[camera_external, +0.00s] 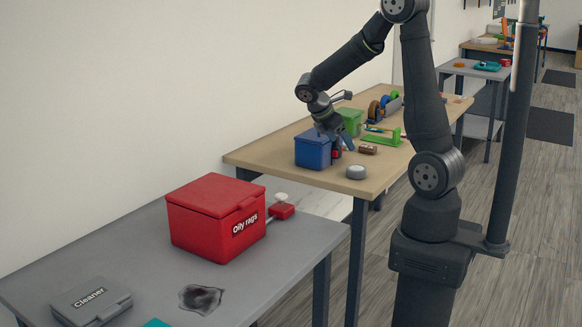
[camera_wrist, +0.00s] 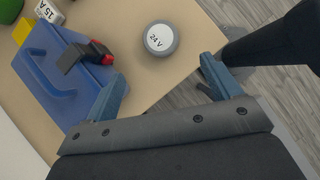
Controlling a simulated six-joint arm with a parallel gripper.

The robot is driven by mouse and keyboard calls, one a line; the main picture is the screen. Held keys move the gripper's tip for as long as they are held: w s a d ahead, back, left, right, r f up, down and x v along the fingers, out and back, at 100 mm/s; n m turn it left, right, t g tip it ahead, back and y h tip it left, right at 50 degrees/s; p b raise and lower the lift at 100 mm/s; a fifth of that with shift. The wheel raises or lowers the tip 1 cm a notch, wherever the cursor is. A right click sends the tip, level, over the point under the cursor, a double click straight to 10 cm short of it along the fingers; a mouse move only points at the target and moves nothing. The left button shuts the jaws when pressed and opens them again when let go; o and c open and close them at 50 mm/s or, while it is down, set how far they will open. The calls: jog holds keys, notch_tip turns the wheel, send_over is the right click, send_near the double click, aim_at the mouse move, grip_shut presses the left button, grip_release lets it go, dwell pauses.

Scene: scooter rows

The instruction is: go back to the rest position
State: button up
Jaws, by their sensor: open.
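My gripper (camera_external: 340,144) hangs over the front of the wooden table (camera_external: 345,185), close beside the blue box (camera_external: 311,150). In the wrist view its two blue fingers (camera_wrist: 165,86) are spread apart with nothing between them. The blue box (camera_wrist: 50,85) lies to the left of the fingers. A round grey puck marked "24 V" (camera_wrist: 161,39) sits on the table beyond the fingertips; it also shows in the external view (camera_external: 357,172). A black and red piece (camera_wrist: 88,56) is at the blue box; whether it rests on it is unclear.
A green box (camera_external: 350,122), a brown cylinder (camera_external: 367,150) and a green stand (camera_external: 384,138) are on the wooden table. A grey table (camera_external: 130,240) nearer the camera holds a red "Oily rags" box (camera_external: 205,225) and a grey "Cleaner" case (camera_external: 90,303). A dark post (camera_external: 511,140) stands beside my arm.

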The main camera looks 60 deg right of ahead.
aim_at(356, 168)
jog(key=x, duration=1.2)
jog(key=shift+s+f, duration=0.1)
jog(key=shift+f, duration=0.15)
notch_tip(356, 168, up, 2)
jog(key=shift+r, duration=0.55)
jog(key=shift+f, duration=0.1)
